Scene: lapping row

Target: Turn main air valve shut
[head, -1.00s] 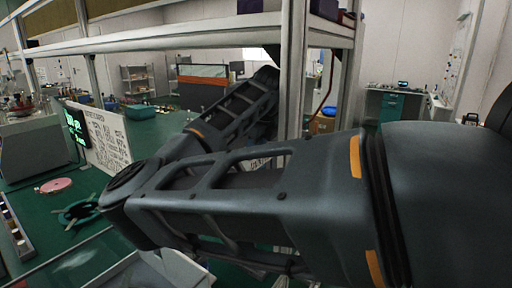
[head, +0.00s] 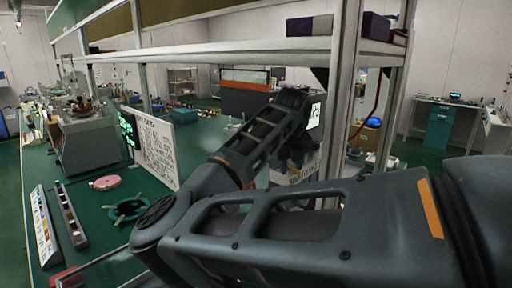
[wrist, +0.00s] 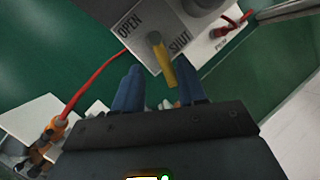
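The main air valve shows in the wrist view as a yellow lever (wrist: 163,62) on a grey plate (wrist: 119,38) lettered OPEN and SHUT. The lever's pivot is at the top, and its free end points down the picture, below and between the two words. My gripper (wrist: 161,72) is open, with a blue finger on each side of the lever's free end in the picture. The lever appears nearer the right finger. I cannot tell whether the fingers are level with it or touch it. In the head view my arm reaches under the shelf, and neither gripper nor valve can be made out.
A red hose (wrist: 95,78) runs left of the plate to an orange fitting (wrist: 52,131). A red part (wrist: 224,30) lies at upper right. In the head view, a shelf upright (head: 345,90) stands close to my arm.

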